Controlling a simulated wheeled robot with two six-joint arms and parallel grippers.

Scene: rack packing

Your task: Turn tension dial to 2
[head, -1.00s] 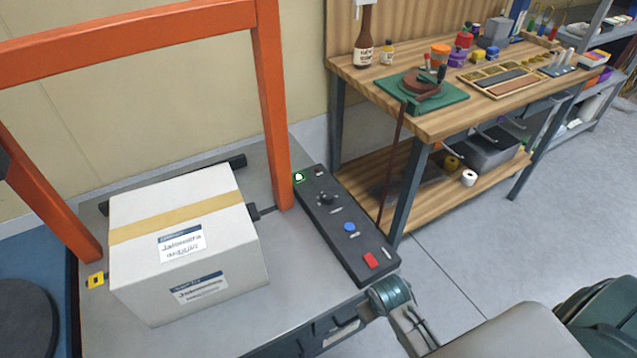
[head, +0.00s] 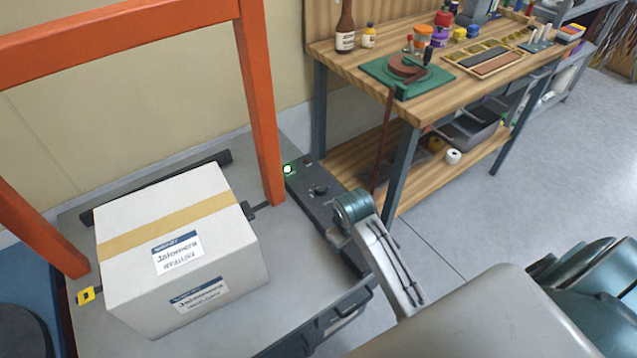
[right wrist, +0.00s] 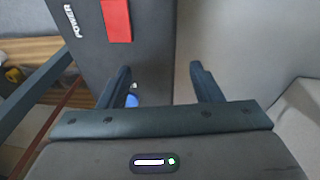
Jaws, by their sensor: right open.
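The dark control panel (head: 298,184) lies on the grey bench, right of the orange frame's post. Its black dial (head: 319,189) shows near the panel's middle, past my right arm; its setting is too small to read. A green light (head: 288,169) glows at the panel's far end. My right arm covers the panel's near part in the head view. In the right wrist view my right gripper (right wrist: 162,88) is open and empty above the panel. A red POWER switch (right wrist: 117,20) and a partly hidden blue button (right wrist: 131,100) show there. My left gripper is out of view.
A white taped box (head: 200,265) sits on the bench left of the panel. The orange frame (head: 257,110) stands between them. A wooden workbench (head: 350,65) with bottles, jars and trays stands behind to the right. Open floor lies at the right.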

